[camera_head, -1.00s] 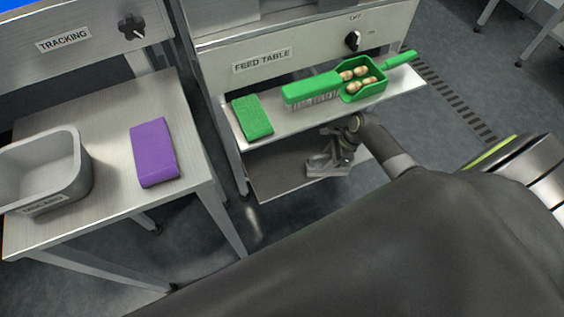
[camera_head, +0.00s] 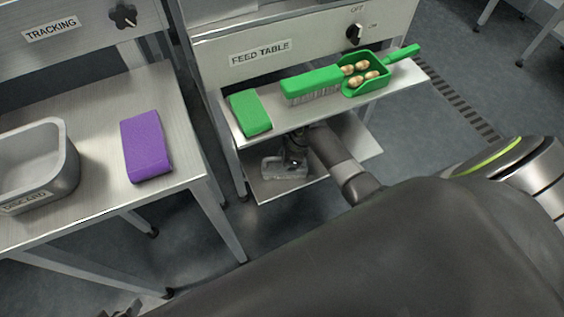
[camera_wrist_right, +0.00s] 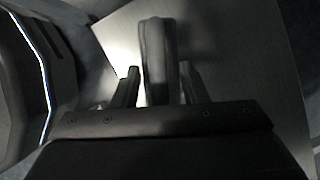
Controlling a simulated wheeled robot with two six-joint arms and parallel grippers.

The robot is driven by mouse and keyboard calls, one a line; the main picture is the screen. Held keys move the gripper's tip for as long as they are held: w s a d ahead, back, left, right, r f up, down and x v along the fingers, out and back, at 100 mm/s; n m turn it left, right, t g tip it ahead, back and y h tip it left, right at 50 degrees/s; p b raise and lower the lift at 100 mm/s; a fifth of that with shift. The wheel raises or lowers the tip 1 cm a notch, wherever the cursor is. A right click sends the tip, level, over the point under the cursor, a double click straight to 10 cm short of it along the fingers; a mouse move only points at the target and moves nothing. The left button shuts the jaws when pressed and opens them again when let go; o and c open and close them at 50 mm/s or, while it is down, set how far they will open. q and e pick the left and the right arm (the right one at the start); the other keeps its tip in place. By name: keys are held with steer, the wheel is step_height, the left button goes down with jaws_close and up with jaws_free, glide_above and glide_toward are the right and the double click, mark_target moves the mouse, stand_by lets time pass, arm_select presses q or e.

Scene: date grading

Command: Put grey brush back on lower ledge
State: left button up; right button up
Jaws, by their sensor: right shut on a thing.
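The grey brush (camera_wrist_right: 157,55) is a long, rounded dark-grey shape between the two fingers of my right gripper (camera_wrist_right: 158,90) in the right wrist view. The gripper is shut on it. In the head view my right gripper (camera_head: 288,160) is beneath the feed table's upper shelf, over the lower ledge (camera_head: 262,190). I cannot tell whether the brush touches the ledge. Its bristles are not clear in either view. A small dark piece at the bottom left of the head view may be my left gripper (camera_head: 124,308); its jaws cannot be made out.
Above, the upper shelf (camera_head: 405,78) holds a green block (camera_head: 249,112), a green brush (camera_head: 311,84) and a green scoop (camera_head: 364,88) with several dates. A table (camera_head: 100,105) at left bears a purple block (camera_head: 146,146) and a grey discard bin (camera_head: 62,172).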

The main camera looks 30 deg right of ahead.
steer(key=shift+f, duration=0.1)
stand_by(0.3)
steer(key=o, duration=1.1)
